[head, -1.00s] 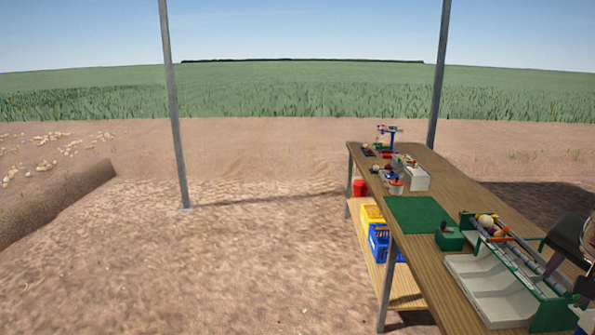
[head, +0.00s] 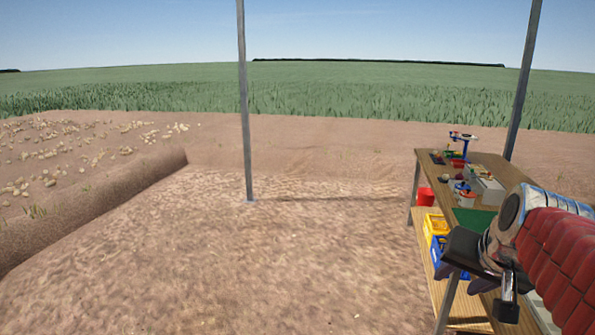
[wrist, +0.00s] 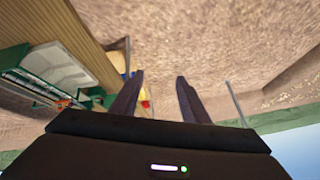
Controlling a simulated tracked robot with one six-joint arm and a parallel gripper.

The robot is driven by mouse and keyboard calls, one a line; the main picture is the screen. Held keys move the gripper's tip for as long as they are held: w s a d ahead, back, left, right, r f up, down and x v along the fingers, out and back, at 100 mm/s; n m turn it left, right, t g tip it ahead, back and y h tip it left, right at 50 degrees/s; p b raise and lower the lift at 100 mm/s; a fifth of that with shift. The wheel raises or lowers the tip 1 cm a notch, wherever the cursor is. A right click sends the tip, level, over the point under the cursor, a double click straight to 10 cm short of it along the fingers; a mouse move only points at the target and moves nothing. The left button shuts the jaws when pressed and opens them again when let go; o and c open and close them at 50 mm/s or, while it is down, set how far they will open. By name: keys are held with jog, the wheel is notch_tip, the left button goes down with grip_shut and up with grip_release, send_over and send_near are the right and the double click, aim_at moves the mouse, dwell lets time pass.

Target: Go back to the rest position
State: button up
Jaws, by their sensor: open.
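My gripper (head: 468,275) is at the lower right of the head view, at the end of my red-sleeved arm. It hangs in front of the near left side of the wooden table (head: 503,168). In the wrist view the two dark fingers of my gripper (wrist: 160,76) stand apart with nothing between them. Bare ground shows past the fingertips. The wooden table also shows at the upper left of the wrist view (wrist: 84,48), to one side of the fingers. My arm hides much of the near tabletop in the head view.
A green mat (head: 474,218) lies on the table. A yellow crate (head: 436,224), a blue crate (head: 437,248) and a red bucket (head: 425,196) are below tabletop height. A metal post (head: 244,110) stands mid-left, another (head: 522,85) behind the table. The ground left of the table is free.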

jog(key=s+a+f+n+g+y, duration=0.1)
jog(key=s+a+f+n, duration=0.5)
jog(key=s+a+f, duration=0.3)
jog(key=s+a, duration=0.4)
jog(key=a, duration=0.2)
jog(key=shift+s+a+f+n, duration=0.15)
jog(key=shift+a+f+n, duration=0.15)
jog(key=shift+a+f, duration=0.1)
jog(key=shift+c, duration=0.2)
jog(key=shift+c, duration=0.9)
jog(key=shift+d, duration=0.15)
